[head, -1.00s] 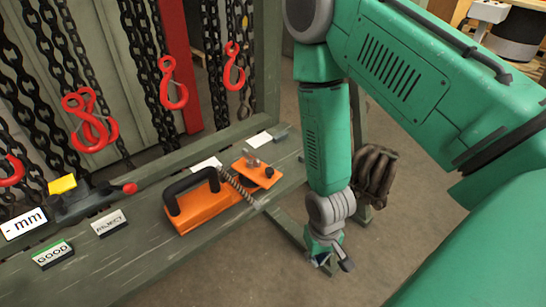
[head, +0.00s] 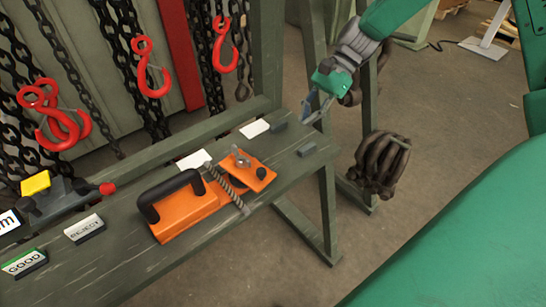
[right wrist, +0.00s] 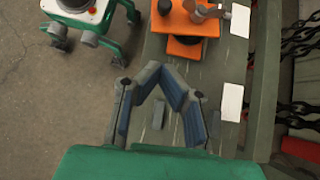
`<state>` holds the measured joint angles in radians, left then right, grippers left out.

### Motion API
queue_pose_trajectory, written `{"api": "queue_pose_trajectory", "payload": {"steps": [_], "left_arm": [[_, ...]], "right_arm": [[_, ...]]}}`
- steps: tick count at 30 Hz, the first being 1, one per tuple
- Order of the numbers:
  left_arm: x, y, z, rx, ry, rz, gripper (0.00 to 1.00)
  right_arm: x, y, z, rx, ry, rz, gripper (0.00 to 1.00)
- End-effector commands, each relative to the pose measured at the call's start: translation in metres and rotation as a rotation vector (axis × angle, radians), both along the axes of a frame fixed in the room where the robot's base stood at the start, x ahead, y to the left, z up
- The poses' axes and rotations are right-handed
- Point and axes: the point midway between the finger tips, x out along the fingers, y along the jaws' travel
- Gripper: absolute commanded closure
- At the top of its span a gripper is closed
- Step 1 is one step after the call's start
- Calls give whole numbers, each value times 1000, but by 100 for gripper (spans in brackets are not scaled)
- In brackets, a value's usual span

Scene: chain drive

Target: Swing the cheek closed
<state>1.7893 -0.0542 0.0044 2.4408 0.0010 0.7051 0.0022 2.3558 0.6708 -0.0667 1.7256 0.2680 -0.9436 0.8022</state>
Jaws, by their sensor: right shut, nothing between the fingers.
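An orange block with a black handle (head: 185,208) lies on the green bench, with a rope (head: 232,192) running across it. Its orange cheek plate (head: 248,172) sticks out at an angle from the body, toward the back right, with a metal wing nut and a black knob on it. The orange plate also shows at the top of the right wrist view (right wrist: 186,20). My right gripper (head: 314,107) is shut and empty, to the right of the plate and apart from it, near the bench's right end. Its fingertips meet in the right wrist view (right wrist: 160,72). My left gripper is not in view.
Small grey blocks (head: 307,150) and white cards (head: 254,128) lie on the bench (head: 120,250) near the plate. Red hooks on chains (head: 152,75) hang behind. A dark chain bundle (head: 381,163) hangs right of the bench.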

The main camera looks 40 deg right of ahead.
Motion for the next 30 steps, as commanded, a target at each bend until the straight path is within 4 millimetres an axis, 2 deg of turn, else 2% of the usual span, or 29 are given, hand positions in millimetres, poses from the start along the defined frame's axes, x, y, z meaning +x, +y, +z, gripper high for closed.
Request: {"api": "queue_pose_trajectory", "payload": {"steps": [7, 11, 24, 30], "left_arm": [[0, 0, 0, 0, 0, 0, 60], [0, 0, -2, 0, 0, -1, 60], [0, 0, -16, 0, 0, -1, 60], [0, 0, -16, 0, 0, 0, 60]], "right_arm": [[0, 2, -2, -3, 0, 1, 100], [-2, 10, -11, -3, 3, 3, 100], [-8, 69, -78, 0, 4, 3, 100], [-11, 97, -77, -2, -1, 5, 100]]}}
